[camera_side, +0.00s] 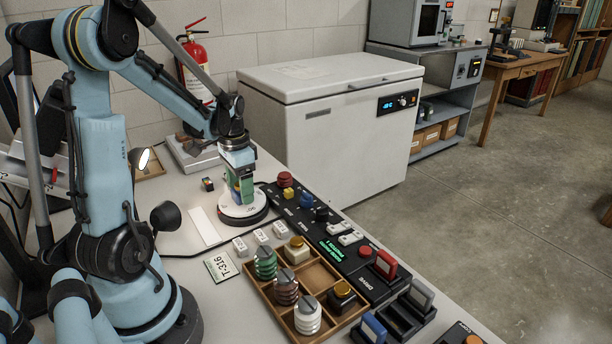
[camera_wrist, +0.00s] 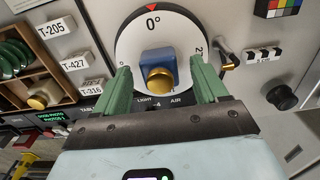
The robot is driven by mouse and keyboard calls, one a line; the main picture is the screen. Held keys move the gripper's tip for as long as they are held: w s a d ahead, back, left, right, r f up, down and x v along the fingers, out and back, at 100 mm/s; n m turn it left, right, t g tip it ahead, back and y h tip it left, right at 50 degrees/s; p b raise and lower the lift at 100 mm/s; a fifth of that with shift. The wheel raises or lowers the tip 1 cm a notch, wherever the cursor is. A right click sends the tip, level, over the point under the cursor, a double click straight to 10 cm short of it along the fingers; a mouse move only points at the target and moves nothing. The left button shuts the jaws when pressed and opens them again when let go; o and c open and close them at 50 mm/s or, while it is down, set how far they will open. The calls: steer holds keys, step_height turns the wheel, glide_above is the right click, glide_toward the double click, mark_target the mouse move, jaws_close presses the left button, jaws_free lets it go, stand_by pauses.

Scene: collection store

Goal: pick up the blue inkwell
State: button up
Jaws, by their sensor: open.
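The blue inkwell (camera_wrist: 170,61) is a squat square block with a round brass cap. It stands on a round white turntable (camera_wrist: 129,48) with a red mark and "0°" on its rim. My gripper (camera_wrist: 160,82) is open, its two green fingers on either side of the inkwell, with gaps showing between them and it in the wrist view. In the side view my gripper (camera_side: 240,183) points down low over the turntable (camera_side: 240,212). There the fingers largely hide the inkwell. I cannot tell how deep the fingertips reach beside it.
A wooden compartment tray (camera_side: 327,258) holds green, brown and white ribbed objects and two capped inkwells. A black control panel (camera_side: 330,233) with knobs runs beside the turntable and tray. A white freezer (camera_side: 335,110) stands behind the table.

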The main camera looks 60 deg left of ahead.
steer(key=shift+c, duration=0.4)
steer(key=c, duration=1.1)
